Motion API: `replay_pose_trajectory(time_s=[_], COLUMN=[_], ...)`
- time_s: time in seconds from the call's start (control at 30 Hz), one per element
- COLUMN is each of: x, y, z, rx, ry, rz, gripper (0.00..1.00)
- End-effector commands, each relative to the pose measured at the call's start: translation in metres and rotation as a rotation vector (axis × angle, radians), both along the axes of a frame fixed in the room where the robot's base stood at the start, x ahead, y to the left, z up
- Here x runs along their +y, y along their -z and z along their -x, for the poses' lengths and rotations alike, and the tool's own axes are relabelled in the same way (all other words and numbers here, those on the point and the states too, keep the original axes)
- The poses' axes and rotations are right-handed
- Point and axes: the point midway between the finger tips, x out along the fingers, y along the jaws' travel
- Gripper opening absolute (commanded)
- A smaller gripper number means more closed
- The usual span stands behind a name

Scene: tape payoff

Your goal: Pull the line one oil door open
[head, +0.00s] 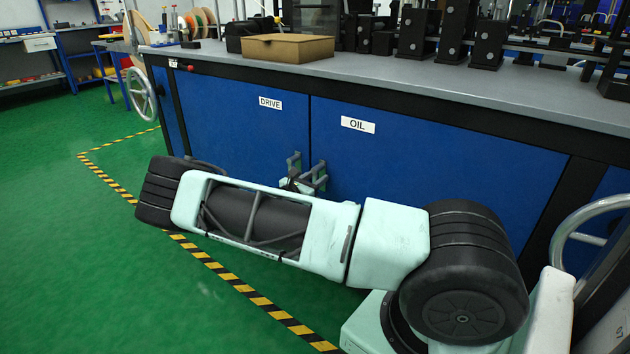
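The blue oil door (440,165), labelled OIL, is in the bench front and looks flush with the frame. The blue drive door (240,112), labelled DRIVE, is to its left, also flush. Grey upright handle parts stand at the seam between the doors, the drive door handle (293,163) on the left and the oil door handle (320,171) on the right. My gripper (300,184) shows only as a small pale and grey piece low against these handles, mostly hidden behind my arm. I cannot tell whether its fingers are around a handle or beside it.
The grey bench top (400,82) carries a cardboard box (288,48) and dark machine blocks (490,42). Handwheels stand at the left end (141,96) and near right (562,235). Yellow-black floor tape (240,288) runs before the bench. Green floor on the left is clear.

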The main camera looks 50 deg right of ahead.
Motion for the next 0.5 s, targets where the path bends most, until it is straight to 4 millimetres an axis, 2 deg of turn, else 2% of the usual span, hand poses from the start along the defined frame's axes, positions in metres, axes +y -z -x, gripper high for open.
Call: replay_pose_trajectory(time_s=[0.17, 0.2, 0.3, 0.33, 0.5], x=[-0.0001, 0.0, 0.0, 0.0001, 0.0001], y=[-0.0002, -0.0001, -0.0001, -0.0001, -0.0003], z=[0.0, 0.0, 0.0, 0.0, 0.0002], rx=[0.0, 0.0, 0.0, 0.0, 0.001], ry=[0.0, 0.0, 0.0, 0.0, 0.001], rz=[0.0, 0.0, 0.0, 0.0, 0.0], gripper=[0.36, 0.31, 0.03, 0.0, 0.0])
